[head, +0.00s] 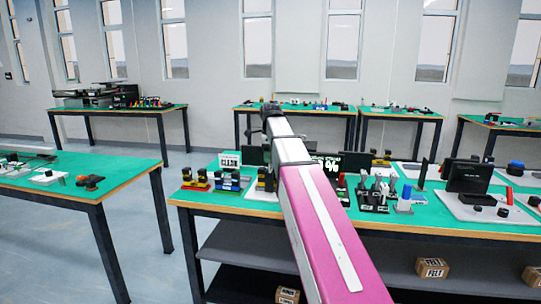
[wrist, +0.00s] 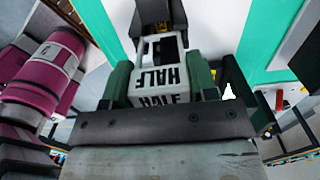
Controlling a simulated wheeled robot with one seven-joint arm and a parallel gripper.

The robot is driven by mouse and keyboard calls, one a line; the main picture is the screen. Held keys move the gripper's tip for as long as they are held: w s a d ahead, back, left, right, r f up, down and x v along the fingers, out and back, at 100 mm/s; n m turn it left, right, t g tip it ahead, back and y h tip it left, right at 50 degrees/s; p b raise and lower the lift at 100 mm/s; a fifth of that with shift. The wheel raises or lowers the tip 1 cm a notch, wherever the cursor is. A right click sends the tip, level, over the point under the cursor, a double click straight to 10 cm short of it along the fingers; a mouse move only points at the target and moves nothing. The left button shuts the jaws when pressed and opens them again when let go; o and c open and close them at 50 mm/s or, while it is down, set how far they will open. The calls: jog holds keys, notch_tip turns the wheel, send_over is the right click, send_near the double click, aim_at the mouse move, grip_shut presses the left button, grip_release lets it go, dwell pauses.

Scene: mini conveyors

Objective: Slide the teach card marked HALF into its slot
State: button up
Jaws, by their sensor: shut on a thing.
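The white teach card (wrist: 146,101) marked HALF is in the wrist view, with the word showing on two of its faces. My gripper (wrist: 160,80) is shut on it, with a green finger on each side. Just beyond the card is a dark part (wrist: 158,14) over a white surface. I cannot tell whether the card touches it, and I cannot make out the slot clearly. In the head view my arm hides the gripper and the card.
The green-topped table (head: 225,222) in front holds small coloured blocks (head: 228,183), a white sign (head: 230,160), grey fixtures (head: 374,195) and a dark screen (head: 468,177). Boxes (head: 432,268) sit on the shelf below. Another table (head: 110,187) stands left, with open floor between.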

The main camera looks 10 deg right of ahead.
aim_at(271, 172)
jog(key=shift+f, duration=1.95)
jog(key=o, duration=1)
jog(key=shift+r, duration=0.1)
notch_tip(271, 172, up, 11)
jog(key=shift+f, duration=0.15)
